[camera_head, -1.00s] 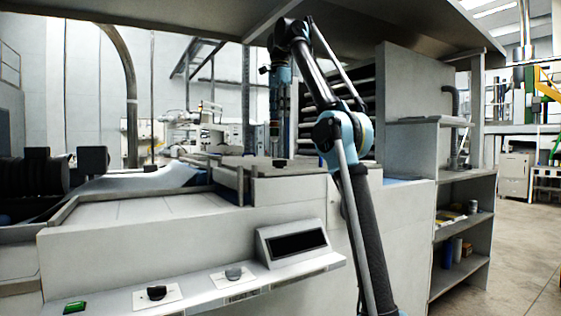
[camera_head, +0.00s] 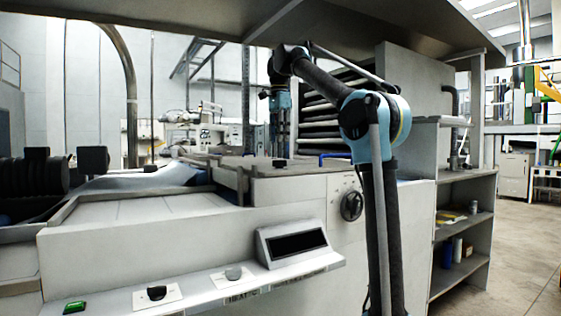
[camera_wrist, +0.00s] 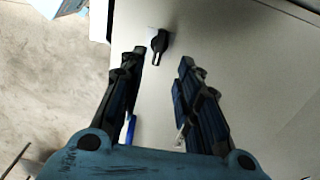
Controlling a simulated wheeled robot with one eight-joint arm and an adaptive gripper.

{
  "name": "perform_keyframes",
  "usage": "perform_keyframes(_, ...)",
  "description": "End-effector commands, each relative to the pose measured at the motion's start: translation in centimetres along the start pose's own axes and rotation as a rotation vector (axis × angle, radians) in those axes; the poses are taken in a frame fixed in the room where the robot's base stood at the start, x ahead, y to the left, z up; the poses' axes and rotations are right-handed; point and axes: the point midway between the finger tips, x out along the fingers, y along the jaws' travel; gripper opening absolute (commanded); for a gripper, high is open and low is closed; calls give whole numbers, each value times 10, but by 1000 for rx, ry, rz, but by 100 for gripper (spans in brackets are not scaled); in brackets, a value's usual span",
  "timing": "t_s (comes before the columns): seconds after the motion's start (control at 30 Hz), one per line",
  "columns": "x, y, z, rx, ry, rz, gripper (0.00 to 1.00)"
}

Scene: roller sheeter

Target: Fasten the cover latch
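A small black turn-piece (camera_wrist: 158,42) on a white base, which looks like the cover latch, sits near the edge of a pale panel in the wrist view. My gripper (camera_wrist: 163,60) is open and empty over the panel. The turn-piece shows just beyond its fingertips, nearer the left finger, and no contact is visible. In the head view a small dark piece (camera_head: 279,163) on the front of the cover (camera_head: 262,171) may be the same latch. I cannot tell how the latch is turned.
A blue handle (camera_head: 335,156) stands at the machine top, right of the cover. A black handwheel (camera_head: 352,205) is on the front panel beside my arm. A control ledge with a dark display (camera_head: 297,243) juts out in front. An overhead shelf (camera_head: 400,28) spans above my arm.

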Motion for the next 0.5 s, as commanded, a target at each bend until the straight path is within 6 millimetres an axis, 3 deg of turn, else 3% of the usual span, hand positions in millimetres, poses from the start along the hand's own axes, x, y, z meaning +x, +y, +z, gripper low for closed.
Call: perform_keyframes(0.5,72,0,0,0,0,0,31)
